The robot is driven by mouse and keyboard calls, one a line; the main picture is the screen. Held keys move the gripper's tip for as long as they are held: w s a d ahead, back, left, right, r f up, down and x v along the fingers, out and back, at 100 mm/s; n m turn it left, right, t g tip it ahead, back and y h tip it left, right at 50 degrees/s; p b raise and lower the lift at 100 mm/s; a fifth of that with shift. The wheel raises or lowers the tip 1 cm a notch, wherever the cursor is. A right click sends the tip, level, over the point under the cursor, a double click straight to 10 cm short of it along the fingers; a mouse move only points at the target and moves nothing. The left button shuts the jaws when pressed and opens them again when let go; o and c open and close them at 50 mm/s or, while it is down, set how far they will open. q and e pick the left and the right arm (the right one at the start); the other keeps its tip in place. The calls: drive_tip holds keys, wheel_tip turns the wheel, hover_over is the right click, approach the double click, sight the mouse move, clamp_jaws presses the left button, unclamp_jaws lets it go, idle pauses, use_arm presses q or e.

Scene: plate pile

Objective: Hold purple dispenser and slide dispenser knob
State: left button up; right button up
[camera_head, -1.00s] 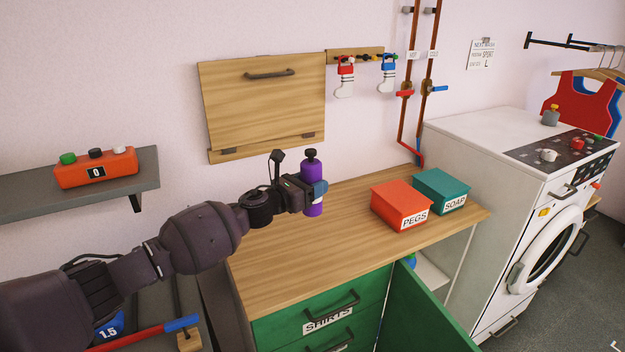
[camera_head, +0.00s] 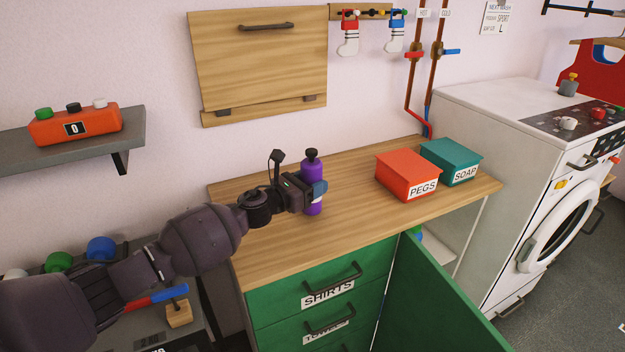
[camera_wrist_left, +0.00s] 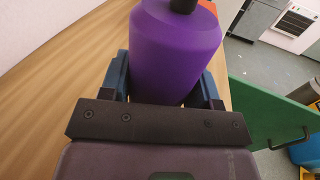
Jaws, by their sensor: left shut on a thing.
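The purple dispenser (camera_head: 311,170) is upright with a black knob (camera_head: 311,154) on top. My left gripper (camera_head: 316,190) is shut around its body, above the wooden counter top. In the left wrist view the dispenser (camera_wrist_left: 172,50) sits between the two blue fingers of my left gripper (camera_wrist_left: 165,85), and the lower part of its black knob (camera_wrist_left: 183,4) shows at the top edge. The dispenser's base is partly hidden by the gripper, and I cannot tell if it touches the counter. My right gripper is not in view.
A red PEGS box (camera_head: 405,172) and a teal SOAP box (camera_head: 452,157) stand to the right on the wooden counter (camera_head: 340,225). An open green door (camera_head: 435,295) juts out in front. A white washing machine (camera_head: 500,130) stands at the right.

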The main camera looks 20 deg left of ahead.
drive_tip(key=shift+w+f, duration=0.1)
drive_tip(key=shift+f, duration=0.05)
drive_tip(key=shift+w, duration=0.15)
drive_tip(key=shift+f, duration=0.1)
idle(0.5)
